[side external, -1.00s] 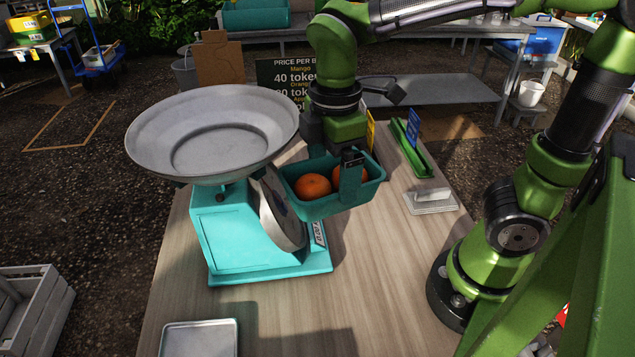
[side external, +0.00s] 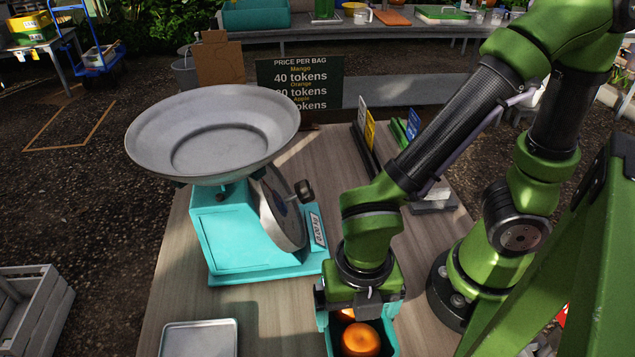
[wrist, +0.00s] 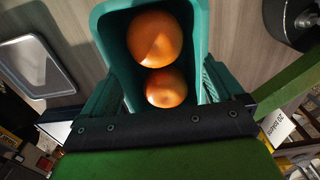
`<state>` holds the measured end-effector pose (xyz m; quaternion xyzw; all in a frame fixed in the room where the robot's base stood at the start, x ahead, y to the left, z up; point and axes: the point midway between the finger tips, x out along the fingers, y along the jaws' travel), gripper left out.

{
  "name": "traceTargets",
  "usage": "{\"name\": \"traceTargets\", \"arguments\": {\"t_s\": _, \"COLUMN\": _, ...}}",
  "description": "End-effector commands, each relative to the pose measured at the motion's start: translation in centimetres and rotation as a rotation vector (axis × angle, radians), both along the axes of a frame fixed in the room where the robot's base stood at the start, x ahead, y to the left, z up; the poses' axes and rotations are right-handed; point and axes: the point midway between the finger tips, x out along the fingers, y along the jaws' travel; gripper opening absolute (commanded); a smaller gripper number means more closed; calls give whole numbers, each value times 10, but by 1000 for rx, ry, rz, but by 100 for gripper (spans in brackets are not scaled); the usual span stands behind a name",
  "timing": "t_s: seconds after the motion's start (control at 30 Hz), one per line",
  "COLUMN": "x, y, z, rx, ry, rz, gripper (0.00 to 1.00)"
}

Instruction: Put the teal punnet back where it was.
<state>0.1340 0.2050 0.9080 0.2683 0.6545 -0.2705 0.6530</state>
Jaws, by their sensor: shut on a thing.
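The teal punnet (side external: 390,338) holds two oranges and is at the front of the table, right of the metal tray. My gripper (side external: 360,300) is above it, shut on the punnet. In the wrist view the punnet (wrist: 199,22) sits between the fingers of my gripper (wrist: 160,95), with one orange (wrist: 155,38) in front of the other (wrist: 166,87). The punnet's lower part is cut off in the side view, so I cannot tell whether it touches the table.
A turquoise scale (side external: 245,235) with a wide metal pan (side external: 212,105) stands to the left. A small metal tray (side external: 199,339) lies at the front left; it also shows in the wrist view (wrist: 36,62). A price board (side external: 300,83) and sign holders (side external: 366,150) are at the back.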

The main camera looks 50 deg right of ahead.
Motion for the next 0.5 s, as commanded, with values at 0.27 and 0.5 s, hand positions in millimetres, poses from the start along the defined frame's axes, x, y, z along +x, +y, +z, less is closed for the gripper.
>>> {"name": "traceTargets", "arguments": {"t_s": 0.27, "x": -1, "y": 0, "z": -32, "rx": -2, "ry": 4, "rz": 0, "gripper": 62}}
{"name": "traceTargets", "arguments": {"t_s": 0.5, "x": 0, "y": 0, "z": -41, "rx": 3, "ry": -1, "rz": -2, "gripper": 62}}
